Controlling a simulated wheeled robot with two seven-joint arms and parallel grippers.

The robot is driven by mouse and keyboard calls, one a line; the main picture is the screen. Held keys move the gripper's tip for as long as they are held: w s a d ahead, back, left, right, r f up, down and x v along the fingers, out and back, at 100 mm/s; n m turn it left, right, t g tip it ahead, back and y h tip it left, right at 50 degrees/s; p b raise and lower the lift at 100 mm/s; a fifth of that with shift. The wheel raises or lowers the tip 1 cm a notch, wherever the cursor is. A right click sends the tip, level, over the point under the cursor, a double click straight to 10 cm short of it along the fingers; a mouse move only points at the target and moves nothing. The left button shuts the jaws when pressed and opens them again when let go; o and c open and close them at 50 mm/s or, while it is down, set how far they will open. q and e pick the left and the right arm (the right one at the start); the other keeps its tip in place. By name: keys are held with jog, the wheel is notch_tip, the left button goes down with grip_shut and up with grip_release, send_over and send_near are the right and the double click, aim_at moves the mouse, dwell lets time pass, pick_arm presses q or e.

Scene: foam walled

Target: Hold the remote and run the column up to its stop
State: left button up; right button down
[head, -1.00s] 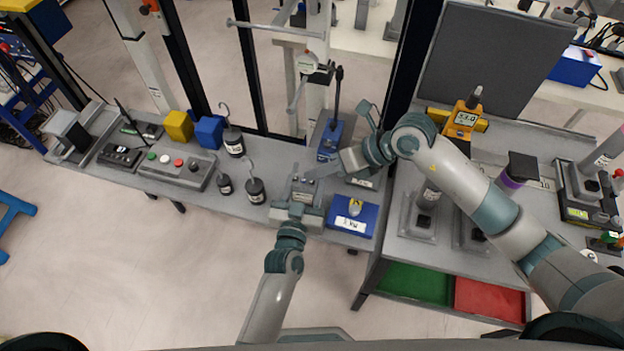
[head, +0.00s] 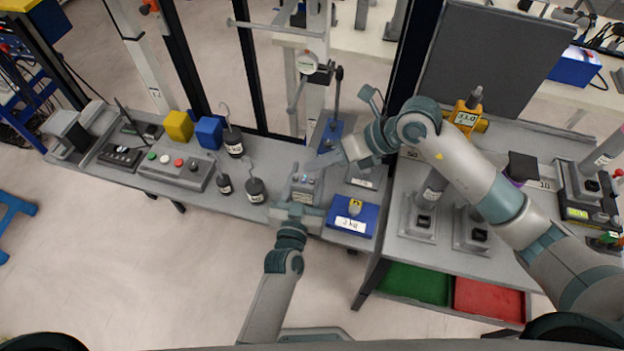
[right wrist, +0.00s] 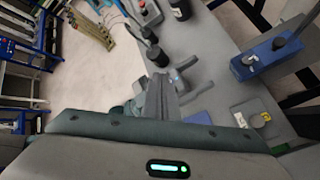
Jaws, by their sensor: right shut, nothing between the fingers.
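A small grey box that I take to be the remote (head: 305,184) is at the front of the left bench, between the jaws of my left gripper (head: 300,198). The left fingers appear closed on its sides, though the grip is partly hidden. My right gripper (head: 320,163) is shut and empty, its fingertips pointing left, just above and behind the remote. I cannot tell whether they touch it. In the right wrist view the shut right fingers (right wrist: 160,98) show at the centre; the remote is not clear there. The column (head: 318,95) with a round dial stands behind the bench.
A blue-based lever press (head: 331,133) stands behind. The right table (head: 450,255) holds several instruments.

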jog(key=shift+r, duration=0.95)
pick_arm(q)
jog(key=o, duration=1.2)
jog(key=v, duration=1.2)
jog(key=shift+s+f, duration=0.1)
jog(key=shift+f, duration=0.05)
pick_arm(e)
jog(key=shift+s+f, duration=0.1)
